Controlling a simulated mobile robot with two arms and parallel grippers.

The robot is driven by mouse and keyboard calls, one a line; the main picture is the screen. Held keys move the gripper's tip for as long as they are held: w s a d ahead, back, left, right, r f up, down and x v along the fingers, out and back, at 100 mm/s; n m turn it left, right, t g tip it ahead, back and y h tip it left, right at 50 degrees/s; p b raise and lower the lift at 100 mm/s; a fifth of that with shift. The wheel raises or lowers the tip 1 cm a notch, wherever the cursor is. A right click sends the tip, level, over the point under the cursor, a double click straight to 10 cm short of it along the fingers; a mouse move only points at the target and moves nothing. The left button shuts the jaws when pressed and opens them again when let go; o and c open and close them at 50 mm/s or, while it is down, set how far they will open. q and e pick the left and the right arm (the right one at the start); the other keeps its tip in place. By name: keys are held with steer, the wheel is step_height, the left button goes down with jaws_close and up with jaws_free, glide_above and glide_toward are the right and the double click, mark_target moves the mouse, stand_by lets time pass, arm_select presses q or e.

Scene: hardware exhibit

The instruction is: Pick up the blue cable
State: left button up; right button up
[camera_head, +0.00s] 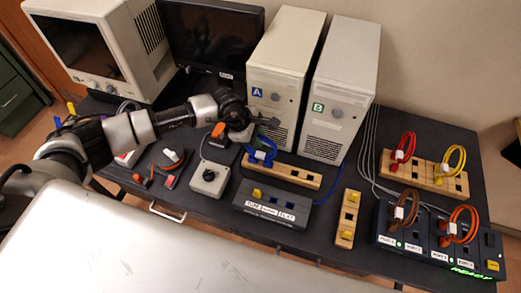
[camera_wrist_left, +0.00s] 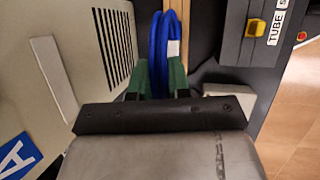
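The blue cable (camera_head: 262,154) is a coiled loop with a white tag, standing upright at the left end of a long wooden block. My left gripper (camera_head: 270,122) is just above and behind the loop, in front of the computer case marked A. In the left wrist view the blue cable (camera_wrist_left: 165,40) runs between the two green fingers of my left gripper (camera_wrist_left: 160,75). The fingers look apart, one on each side of it; contact is not clear. The cable's lower end is hidden. My right gripper is not in view.
The wooden block (camera_head: 297,178) lies before two computer cases (camera_head: 283,75) (camera_head: 340,95). A dark panel (camera_head: 270,207) and a grey button box (camera_head: 210,178) stand in front. Red (camera_head: 402,148), yellow (camera_head: 456,160), brown (camera_head: 402,205) and orange (camera_head: 462,222) cables are at right.

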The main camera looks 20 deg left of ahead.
arm_select(q)
jaws_close()
steer(key=shift+r, duration=0.1)
